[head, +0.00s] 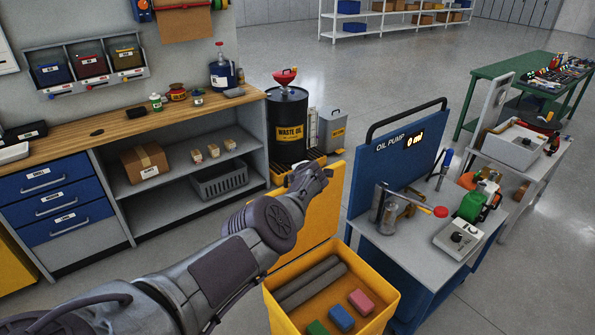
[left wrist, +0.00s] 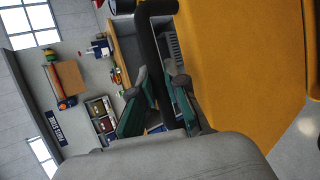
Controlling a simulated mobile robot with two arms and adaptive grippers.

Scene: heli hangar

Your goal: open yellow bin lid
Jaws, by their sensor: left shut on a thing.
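The yellow bin (head: 273,305) stands at the bottom centre of the head view, open at the top. Its yellow lid (head: 325,205) is raised, standing steeply at the back of the bin. The lid also fills the right of the left wrist view (left wrist: 245,60). My left gripper (head: 318,174) is at the lid's upper edge. In the left wrist view its green-padded fingers (left wrist: 160,100) are on either side of a dark bar (left wrist: 153,55) beside the lid, shut on it. The contact is partly hidden. My right gripper is not in view.
Inside the bin lie grey rolls (head: 310,284) and green, blue (head: 341,317) and pink blocks. The blue oil pump cart (head: 371,185) stands close on the right. A waste oil drum (head: 288,122) and a wooden-topped workbench (head: 125,118) are behind. Open floor lies beyond.

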